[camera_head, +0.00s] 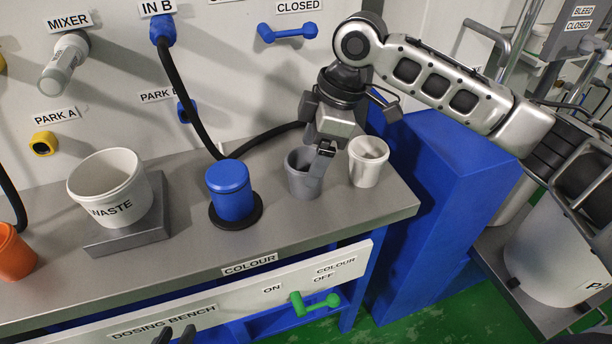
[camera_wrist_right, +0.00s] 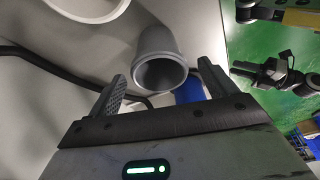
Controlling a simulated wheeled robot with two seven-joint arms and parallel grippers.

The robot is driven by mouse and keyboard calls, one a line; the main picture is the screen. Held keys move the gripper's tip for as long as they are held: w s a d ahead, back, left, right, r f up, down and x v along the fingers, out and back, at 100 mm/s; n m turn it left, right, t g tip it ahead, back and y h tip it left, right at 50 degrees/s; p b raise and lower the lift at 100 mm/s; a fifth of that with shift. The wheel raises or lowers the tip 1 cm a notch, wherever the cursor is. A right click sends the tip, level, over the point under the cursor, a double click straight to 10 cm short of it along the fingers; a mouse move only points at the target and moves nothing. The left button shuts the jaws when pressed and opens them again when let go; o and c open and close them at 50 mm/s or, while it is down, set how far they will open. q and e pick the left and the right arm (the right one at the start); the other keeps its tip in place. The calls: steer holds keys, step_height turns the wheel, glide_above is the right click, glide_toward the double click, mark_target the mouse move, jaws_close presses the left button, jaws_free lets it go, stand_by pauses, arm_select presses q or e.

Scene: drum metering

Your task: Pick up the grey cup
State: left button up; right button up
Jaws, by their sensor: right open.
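The grey cup (camera_head: 303,178) stands upright on the bench, between the blue drum and a white cup. My right gripper (camera_head: 322,150) reaches down over it, with a finger in front of the cup's right side in the head view. In the right wrist view the grey cup (camera_wrist_right: 161,62) shows its open mouth in the gap between the spread fingers of my right gripper (camera_wrist_right: 163,88). The gripper is open and I see no grip on the cup. Two dark tips at the head view's bottom edge look like my left gripper (camera_head: 177,334); its opening is unclear.
The white cup (camera_head: 368,162) stands close to the right of the grey cup. The blue drum (camera_head: 228,188) with a black hose behind it stands to the left. A white WASTE bucket (camera_head: 110,190) and an orange cup (camera_head: 13,252) stand further left. The bench front (camera_head: 340,222) is clear.

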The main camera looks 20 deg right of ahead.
mark_target(303, 169)
steer(key=x, duration=0.5)
steer(key=shift+w+a, duration=0.1)
steer(key=shift+a, duration=0.05)
steer(key=shift+r, duration=0.1)
steer(key=c, duration=1.1)
steer(key=shift+r, duration=0.15)
